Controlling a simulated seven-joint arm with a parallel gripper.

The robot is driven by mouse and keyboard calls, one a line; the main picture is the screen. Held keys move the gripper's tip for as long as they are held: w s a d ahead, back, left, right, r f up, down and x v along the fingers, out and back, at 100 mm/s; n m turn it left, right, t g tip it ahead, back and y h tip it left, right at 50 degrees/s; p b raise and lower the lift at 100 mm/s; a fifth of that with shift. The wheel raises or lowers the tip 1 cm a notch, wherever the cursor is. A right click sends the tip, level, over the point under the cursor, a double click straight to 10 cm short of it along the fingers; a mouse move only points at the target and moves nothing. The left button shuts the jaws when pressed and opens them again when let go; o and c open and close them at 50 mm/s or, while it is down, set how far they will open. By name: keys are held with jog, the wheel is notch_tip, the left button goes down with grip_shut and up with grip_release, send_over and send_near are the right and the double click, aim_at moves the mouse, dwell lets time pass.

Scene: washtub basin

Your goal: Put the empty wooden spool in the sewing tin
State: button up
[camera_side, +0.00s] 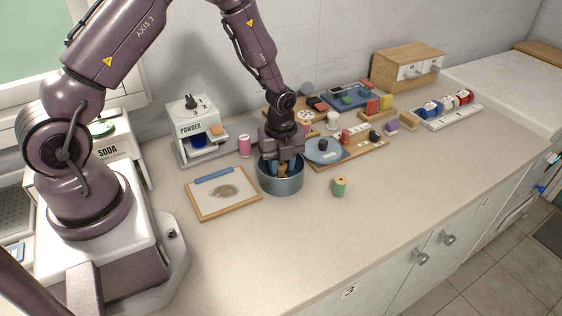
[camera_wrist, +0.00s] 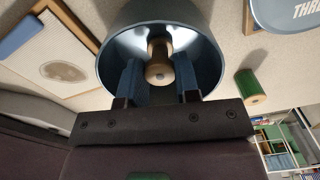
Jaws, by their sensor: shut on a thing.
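The round blue-grey sewing tin (camera_side: 281,185) stands open on the counter, and its rim and inner wall fill the top of the wrist view (camera_wrist: 112,58). My gripper (camera_side: 281,165) points down into the tin. Its two blue fingers (camera_wrist: 158,78) are shut on the bare wooden spool (camera_wrist: 158,50), one on each side. The spool is inside the tin's rim. In the side view it is a small tan patch (camera_side: 284,170) between the fingers, mostly hidden. I cannot tell whether it touches the tin's floor.
A framed board (camera_side: 222,205) lies to the left, and a pink spool (camera_side: 245,146) stands behind. A round blue plate (camera_side: 325,157) sits close at the right. The counter in front is clear.

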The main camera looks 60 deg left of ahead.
jog(key=o, duration=0.9)
jog(key=shift+f, duration=0.15)
notch_tip(320, 180, up, 12)
notch_tip(320, 180, up, 10)
jog(key=n+t, duration=0.2)
jog(key=n, duration=0.4)
send_over(281, 164)
jog(key=s+d, duration=0.2)
jog(key=s, duration=0.2)
jog(key=s+d+r+n+t, duration=0.1)
jog(key=s+r+n, duration=0.2)
jog(key=s+n, duration=0.1)
jog(key=s+d+r+n+t, duration=0.1)
jog(key=s+d+r+n, duration=0.1)
jog(key=s+n, duration=0.3)
jog(key=s+d+r+n+t, duration=0.1)
jog(key=s+r+n, duration=0.4)
jog(key=shift+d+n+t, duration=0.3)
jog(key=shift+d, duration=0.05)
